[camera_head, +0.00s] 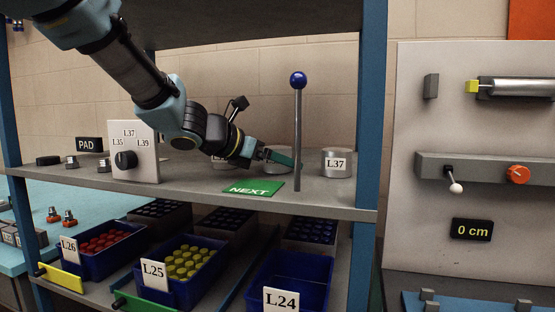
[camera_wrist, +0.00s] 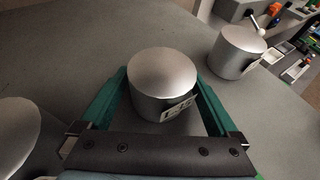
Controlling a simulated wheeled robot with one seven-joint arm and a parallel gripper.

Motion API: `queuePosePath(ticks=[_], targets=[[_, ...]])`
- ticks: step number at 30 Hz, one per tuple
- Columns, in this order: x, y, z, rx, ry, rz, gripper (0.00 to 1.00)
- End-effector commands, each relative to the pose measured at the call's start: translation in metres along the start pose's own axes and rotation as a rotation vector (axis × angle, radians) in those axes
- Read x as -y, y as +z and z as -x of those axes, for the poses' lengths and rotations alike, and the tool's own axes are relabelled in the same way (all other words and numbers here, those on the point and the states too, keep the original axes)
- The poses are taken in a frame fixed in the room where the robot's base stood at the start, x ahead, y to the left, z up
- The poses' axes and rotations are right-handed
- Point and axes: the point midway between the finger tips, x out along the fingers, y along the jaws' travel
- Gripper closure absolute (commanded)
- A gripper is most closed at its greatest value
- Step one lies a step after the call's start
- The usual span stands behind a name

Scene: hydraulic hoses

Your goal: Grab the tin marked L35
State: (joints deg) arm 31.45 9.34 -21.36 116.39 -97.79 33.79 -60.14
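My gripper (camera_head: 283,158) reaches over the shelf from the left, with its green fingers low by a grey tin (camera_head: 280,166). In the wrist view my gripper (camera_wrist: 160,100) is open, with a silver tin (camera_wrist: 161,85) between its fingers. A tin marked L37 (camera_head: 336,163) stands upright to the right of the gripper. Another tin (camera_head: 221,160) is mostly hidden behind my wrist. The wrist view also shows a tin at upper right (camera_wrist: 237,50) and one at the left edge (camera_wrist: 16,137).
A selector panel (camera_head: 145,166) with a black knob lists L35, L37 and L39. A blue-knobbed lever (camera_head: 298,125) stands in front of the tins, near a green NEXT plate (camera_head: 254,188). Blue bins, including L25 (camera_head: 200,288), sit below. A blue post (camera_head: 367,120) bounds the shelf.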

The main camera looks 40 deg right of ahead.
Motion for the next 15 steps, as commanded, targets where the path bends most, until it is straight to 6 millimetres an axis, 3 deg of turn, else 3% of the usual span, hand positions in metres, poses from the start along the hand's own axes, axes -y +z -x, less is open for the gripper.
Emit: queuePosePath(ticks=[2,15], targets=[[-0.0001,0.0,0.0002,0.0,0.0,0.0,0.15],[0.0,0.0001,0.0003,0.0,0.0,0.0,0.64]])
